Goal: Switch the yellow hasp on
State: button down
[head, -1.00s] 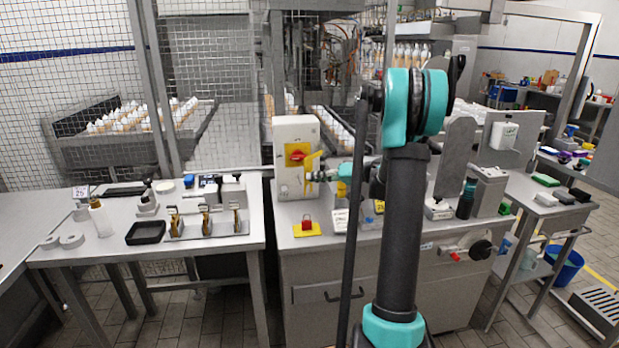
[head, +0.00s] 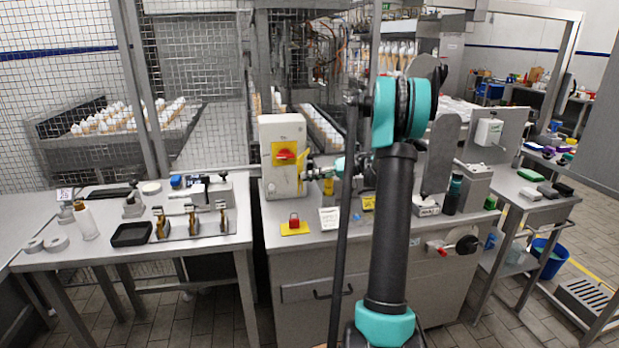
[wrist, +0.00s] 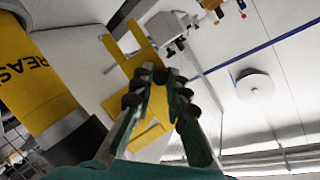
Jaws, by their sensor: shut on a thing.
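The yellow hasp (head: 303,172) is at the right side of a beige switch box (head: 270,135), which bears a red rotary handle (head: 285,155) on a yellow plate. My gripper (head: 313,168) is at the hasp, on its right side. In the wrist view the hasp (wrist: 122,48) is a flat yellow piece with a forked end. My gripper (wrist: 158,82) is shut on it there, with the fingertips at its near part. The fingers hide the gripped part, and whether the hasp touches the box cannot be told.
A yellow cylinder with dark lettering (wrist: 35,80) stands close left of my gripper in the wrist view. The bench front is mostly clear.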

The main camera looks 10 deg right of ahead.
jog(key=c, duration=1.5)
grip_release()
jog(key=v, duration=1.2)
jog(key=shift+f, duration=0.1)
jog(key=shift+c, duration=0.5)
